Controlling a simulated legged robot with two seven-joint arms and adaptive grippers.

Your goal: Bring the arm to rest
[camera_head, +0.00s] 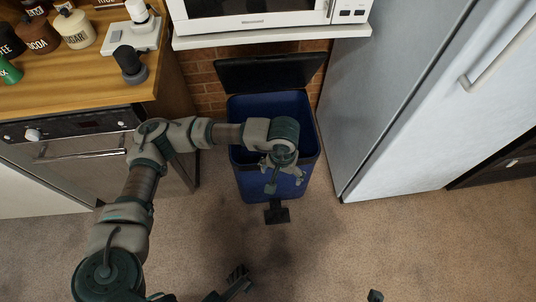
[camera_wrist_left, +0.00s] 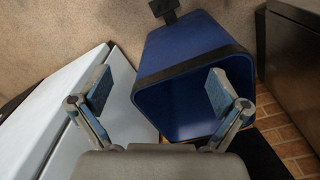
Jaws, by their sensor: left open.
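My left arm reaches in from the lower left in the head view. Its gripper (camera_head: 283,172) hangs over the front part of a blue pedal bin (camera_head: 263,185). In the left wrist view the two fingers of this gripper (camera_wrist_left: 158,92) are spread wide, with nothing between them. The open mouth of the bin (camera_wrist_left: 190,57) lies beyond the fingers, and the part of its inside that shows looks empty.
The bin's black lid (camera_head: 268,72) stands open against the brick wall. A white fridge (camera_head: 400,90) is right of the bin. An oven (camera_head: 85,150) under a wooden counter (camera_head: 90,75) is left. A microwave (camera_head: 255,15) sits on a shelf above. Carpet (camera_head: 400,240) is clear in front.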

